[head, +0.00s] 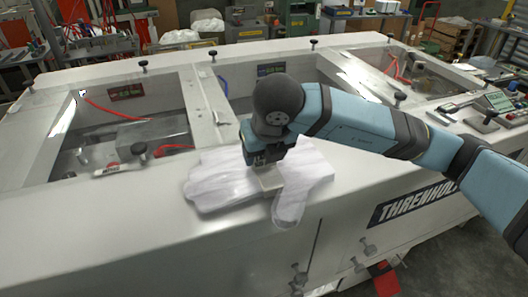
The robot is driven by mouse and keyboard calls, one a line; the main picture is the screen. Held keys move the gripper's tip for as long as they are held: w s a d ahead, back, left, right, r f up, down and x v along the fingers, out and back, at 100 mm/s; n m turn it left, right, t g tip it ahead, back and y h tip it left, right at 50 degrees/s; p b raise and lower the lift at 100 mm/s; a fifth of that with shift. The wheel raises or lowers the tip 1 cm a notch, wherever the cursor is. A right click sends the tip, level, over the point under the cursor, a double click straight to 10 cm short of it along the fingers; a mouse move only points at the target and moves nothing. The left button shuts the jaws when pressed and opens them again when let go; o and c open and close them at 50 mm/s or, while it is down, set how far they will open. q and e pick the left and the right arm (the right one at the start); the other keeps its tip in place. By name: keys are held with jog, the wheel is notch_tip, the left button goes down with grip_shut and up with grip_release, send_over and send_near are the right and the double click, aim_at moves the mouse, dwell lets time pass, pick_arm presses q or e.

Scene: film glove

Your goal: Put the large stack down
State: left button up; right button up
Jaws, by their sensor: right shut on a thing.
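White gloves lie in two stacks on the front ledge of the large grey machine (130,235). The wider, larger stack (217,180) is left of and partly behind my right gripper (263,168). The narrower stack (300,188) is to the right and hangs slightly over the ledge's front edge. My right gripper points down between and over the stacks, shut on the large stack as far as I can tell; its fingertips are mostly hidden. A small pale block-like piece (268,180) shows just below the gripper. My left gripper is not in view.
A control box (492,103) sits at the right. The ledge left of the gloves is clear. More white cloth (207,22) lies in the background.

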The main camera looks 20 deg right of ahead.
aim_at(272, 181)
jog(key=shift+f, duration=0.5)
jog(key=shift+f, duration=0.1)
jog(key=shift+f, duration=0.1)
jog(key=o, duration=1.2)
jog(key=shift+r, duration=0.2)
jog(key=b+v, duration=0.1)
jog(key=v, duration=1.1)
jog(key=shift+s+b, duration=0.1)
jog(key=shift+b, duration=0.25)
